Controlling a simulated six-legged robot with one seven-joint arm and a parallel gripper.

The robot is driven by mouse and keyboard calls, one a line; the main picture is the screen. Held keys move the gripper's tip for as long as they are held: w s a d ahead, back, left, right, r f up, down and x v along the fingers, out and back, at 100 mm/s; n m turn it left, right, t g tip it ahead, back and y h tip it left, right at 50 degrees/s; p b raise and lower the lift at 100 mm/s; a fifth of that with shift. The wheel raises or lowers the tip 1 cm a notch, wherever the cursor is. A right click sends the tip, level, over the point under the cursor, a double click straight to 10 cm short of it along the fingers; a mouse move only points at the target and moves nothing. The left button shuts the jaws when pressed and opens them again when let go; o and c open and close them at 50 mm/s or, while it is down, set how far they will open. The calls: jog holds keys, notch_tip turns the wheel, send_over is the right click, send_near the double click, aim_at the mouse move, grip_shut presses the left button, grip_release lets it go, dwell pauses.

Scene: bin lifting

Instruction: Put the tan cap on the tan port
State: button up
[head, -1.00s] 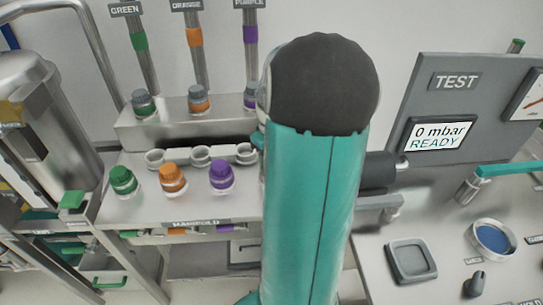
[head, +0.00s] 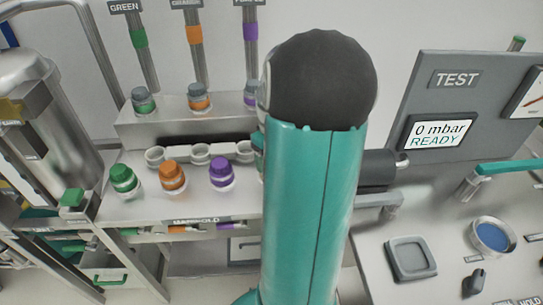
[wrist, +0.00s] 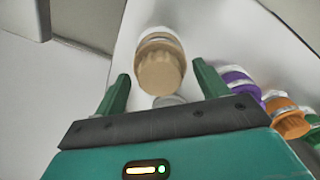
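The tan cap (wrist: 161,69) shows in the wrist view, with a pale ring (wrist: 158,35) at its far end. It lies ahead of my gripper (wrist: 160,72), across the gap between the two green fingers. The fingers are spread apart with visible space on both sides of the cap, so my gripper is open and empty. A small grey round part (wrist: 168,101) shows just below the cap; I cannot tell if it is the tan port. In the head view my arm hides the cap, and no tan port can be made out.
Purple (head: 221,172), orange (head: 173,175) and green (head: 124,179) capped pieces stand in a row on the manifold bench (head: 145,210). White ring holders (head: 200,155) sit behind them. The TEST panel (head: 455,100) reads 0 mbar READY. A grey tray (head: 411,259) is at right.

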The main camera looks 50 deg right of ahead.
notch_tip(320, 180, up, 14)
dwell(0.7)
jog(key=shift+f, duration=0.1)
jog(key=w+a+r+n+t+h, duration=0.1)
jog(key=w+a+r, duration=0.1)
jog(key=a, duration=0.8)
jog(key=w+a+r+t+h, duration=0.1)
jog(key=a+r, duration=0.1)
jog(key=a, duration=0.7)
jog(key=s+a+f+t+y, duration=0.1)
jog(key=s+a, duration=0.1)
jog(key=a, duration=0.6)
jog(key=s+a+f+n+t+y, duration=0.1)
jog(key=s+a+t, duration=0.1)
jog(key=a, duration=0.6)
jog(key=shift+s+a+f+t, duration=0.15)
jog(key=shift+s+a+t, duration=0.15)
jog(key=shift+s, duration=0.55)
